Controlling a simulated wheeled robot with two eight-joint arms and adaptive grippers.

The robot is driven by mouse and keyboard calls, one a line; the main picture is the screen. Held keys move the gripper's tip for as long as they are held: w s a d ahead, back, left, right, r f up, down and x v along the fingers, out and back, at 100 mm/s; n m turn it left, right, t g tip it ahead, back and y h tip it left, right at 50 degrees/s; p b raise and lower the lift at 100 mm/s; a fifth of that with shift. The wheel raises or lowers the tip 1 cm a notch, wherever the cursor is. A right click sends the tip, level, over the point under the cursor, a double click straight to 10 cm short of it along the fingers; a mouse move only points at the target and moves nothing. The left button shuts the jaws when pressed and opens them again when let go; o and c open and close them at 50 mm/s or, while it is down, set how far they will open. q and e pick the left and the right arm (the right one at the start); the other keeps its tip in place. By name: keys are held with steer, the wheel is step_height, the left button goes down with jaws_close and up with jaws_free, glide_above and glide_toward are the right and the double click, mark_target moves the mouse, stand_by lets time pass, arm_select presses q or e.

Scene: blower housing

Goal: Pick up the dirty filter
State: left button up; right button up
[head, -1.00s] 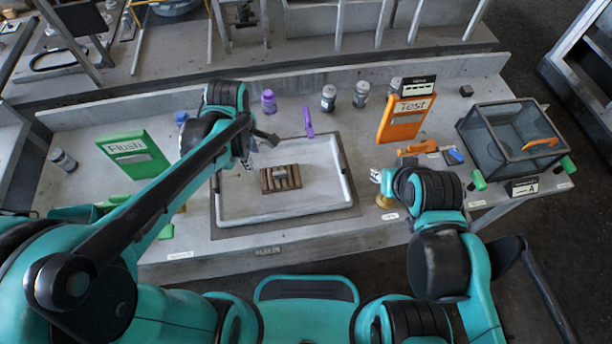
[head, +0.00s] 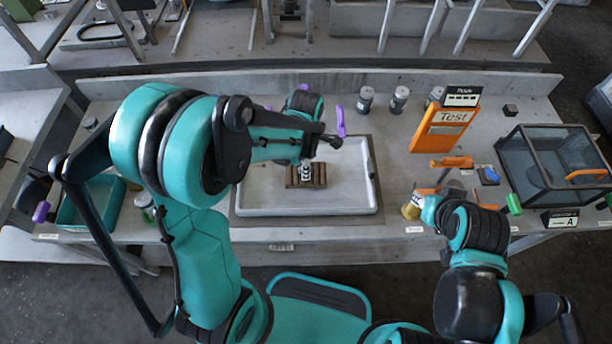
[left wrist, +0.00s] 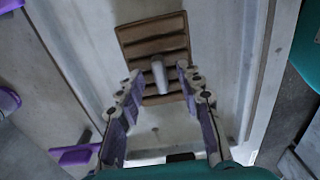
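The dirty filter (head: 318,176) is a small brown ribbed block lying in the white tray (head: 260,203), partly hidden by my left gripper in the head view. In the left wrist view the filter (left wrist: 140,35) shows its brown slats and a pale upright handle (left wrist: 159,76) at its middle. My left gripper (head: 306,170) is above the filter. In the left wrist view its two fingers (left wrist: 155,82) are spread, with the handle between their tips and gaps on both sides. My right gripper (head: 418,203) is right of the tray, beside a yellowish knob; its fingers are too small to judge.
An orange Test sign (head: 438,130) stands right of the tray. A clear dark-framed box (head: 545,165) sits at the far right. Several small jars (head: 399,99) line the back of the table. A purple upright piece (head: 340,121) stands at the tray's back edge.

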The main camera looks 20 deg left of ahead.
arm_select(q)
steer(key=shift+f, duration=0.1)
jaws_close()
